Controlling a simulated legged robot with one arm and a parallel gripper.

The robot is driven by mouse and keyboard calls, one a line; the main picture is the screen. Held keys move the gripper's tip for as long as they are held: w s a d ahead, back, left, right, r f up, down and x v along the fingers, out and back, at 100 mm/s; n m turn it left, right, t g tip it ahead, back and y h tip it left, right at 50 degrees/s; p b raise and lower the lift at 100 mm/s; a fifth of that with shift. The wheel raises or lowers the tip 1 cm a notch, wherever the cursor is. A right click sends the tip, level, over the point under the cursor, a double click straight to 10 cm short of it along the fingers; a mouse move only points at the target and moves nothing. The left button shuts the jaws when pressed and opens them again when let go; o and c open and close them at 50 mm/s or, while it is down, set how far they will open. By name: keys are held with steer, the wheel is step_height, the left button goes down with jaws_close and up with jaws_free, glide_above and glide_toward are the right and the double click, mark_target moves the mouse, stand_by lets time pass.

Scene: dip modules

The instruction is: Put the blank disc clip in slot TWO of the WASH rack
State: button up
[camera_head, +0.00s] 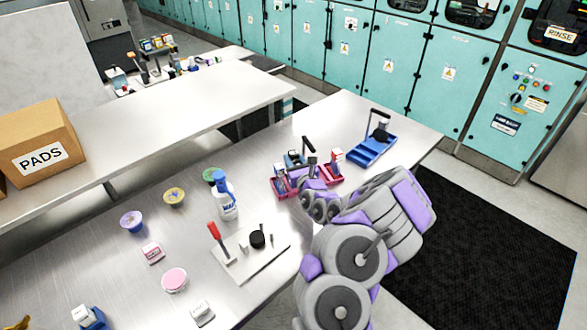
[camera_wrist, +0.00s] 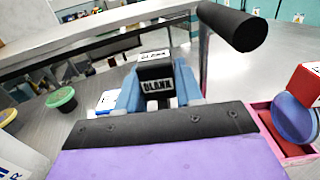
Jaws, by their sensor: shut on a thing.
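I cannot read a WASH label or slot numbers, and cannot tell whether the clip touches the rack. My arm hides part of the rack.
A red clip (camera_head: 336,158) with a purple disc (camera_wrist: 294,118) occupies the rack's right part. A blue rack (camera_head: 372,150) stands behind it to the right. A spray bottle (camera_head: 225,200), several tubs and a white board (camera_head: 252,262) with tools lie to the left.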

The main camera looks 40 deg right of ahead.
steer(key=f, duration=0.2)
steer(key=f+b, duration=0.1)
steer(key=shift+w+d+f, duration=0.1)
steer(key=shift+d+f, duration=0.1)
steer(key=shift+f, duration=0.2)
steer(key=o, duration=0.8)
steer(key=shift+c, duration=0.2)
steer(key=shift+a+r, duration=0.1)
